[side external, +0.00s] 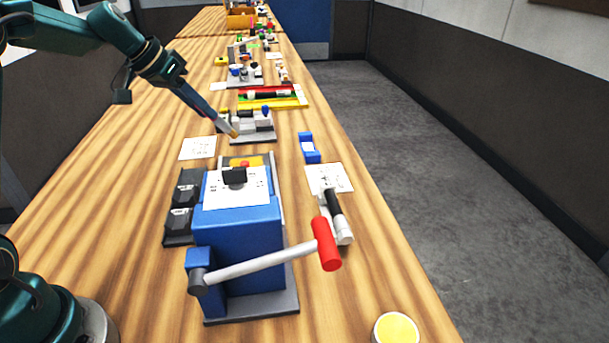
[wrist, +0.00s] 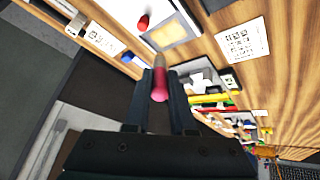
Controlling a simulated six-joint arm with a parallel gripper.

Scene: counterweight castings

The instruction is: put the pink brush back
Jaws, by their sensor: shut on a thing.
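My gripper (wrist: 160,98) is shut on the pink brush (wrist: 160,86), which sits between its two dark fingers in the wrist view. The brush's far end points away from the wrist, and the rest of its handle is hidden by the fingers. In the side view my gripper (side external: 222,122) reaches down from the upper left. A tan tip shows at its end, near the left side of a grey stand (side external: 256,139) with pale blocks and a blue piece. Whether the tip touches the stand, I cannot tell.
A blue press (side external: 238,240) with a red-handled lever (side external: 327,244) stands in front. Printed white sheets (side external: 197,148) lie nearby, with a blue holder (side external: 309,147) to the right. Coloured trays (side external: 272,97) and more items fill the bench behind. Bare wood lies at left.

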